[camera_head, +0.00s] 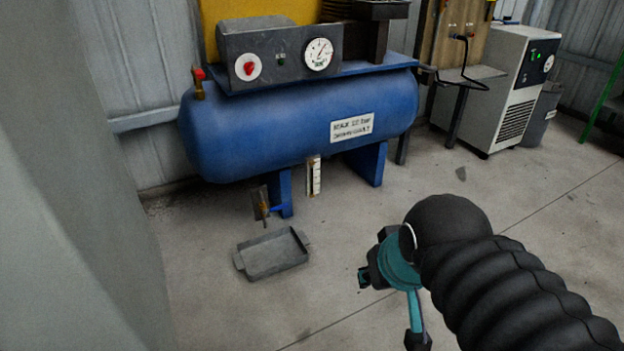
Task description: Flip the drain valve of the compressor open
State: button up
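The compressor (290,130) is a blue horizontal tank on blue legs. Below its underside, by the left leg, is a small brownish drain fitting (261,203) with a short blue lever (278,208), which I take to be the drain valve. The lever looks roughly level and sticks out to the right; its exact setting is too small to tell. My gripper (390,282), teal and black, is at the lower right, apart from the valve. My black ribbed arm covers much of it, so its opening is unclear.
A grey metal tray (272,254) lies on the floor below the valve. A white gauge strip (313,176) hangs under the tank. A red-topped brass fitting (198,83) is at its left end. A white dryer cabinet (498,95) stands back right. Floor between gripper and tray is clear.

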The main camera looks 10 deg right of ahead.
aim_at(283, 205)
jog(key=u, duration=0.5)
jog(key=i, duration=1.3)
jog(key=z, duration=0.4)
jog(key=k, duration=1.35)
jog(key=u, duration=0.2)
jog(key=i, duration=0.65)
jog(key=u, duration=0.25)
